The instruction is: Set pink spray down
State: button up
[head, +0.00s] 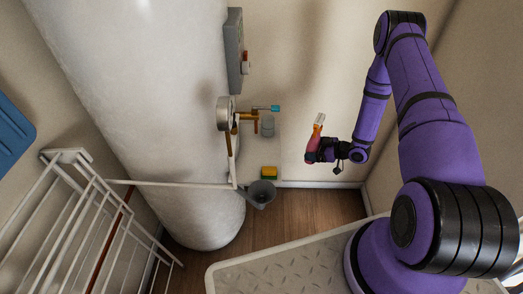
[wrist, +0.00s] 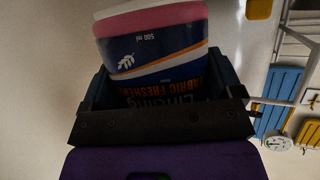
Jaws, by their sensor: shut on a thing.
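My gripper (head: 314,152) is shut on the pink spray (head: 317,131) and holds it in the air, clear of the floor, near the back wall. In the wrist view the pink spray (wrist: 155,50) sits between the two dark fingers. It has a dark blue label with white and orange bands and a pink end. The label lettering is upside down in that view. Its far end is hidden behind my gripper's palm. In the head view the spray is small, and its exact tilt is hard to tell.
A large white tank (head: 150,90) stands to the left with brass pipes and a gauge (head: 224,108). A white wire rack (head: 95,215) stands at lower left. Wooden floor (head: 300,208) lies below.

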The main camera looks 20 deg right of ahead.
jog(key=shift+f, duration=0.15)
jog(key=w+a, duration=0.1)
jog(key=a, duration=0.4)
jog(key=w+a, duration=0.2)
jog(key=a, duration=0.4)
jog(key=w+a, duration=0.2)
jog(key=a, duration=0.3)
jog(key=shift+a, duration=0.3)
jog(key=shift+w+a+f+g, duration=0.1)
jog(key=shift+a+f+g, duration=0.1)
jog(key=shift+g, duration=0.1)
jog(key=shift+d, duration=0.1)
jog(key=shift+f, duration=0.2)
jog(key=o, duration=1.1)
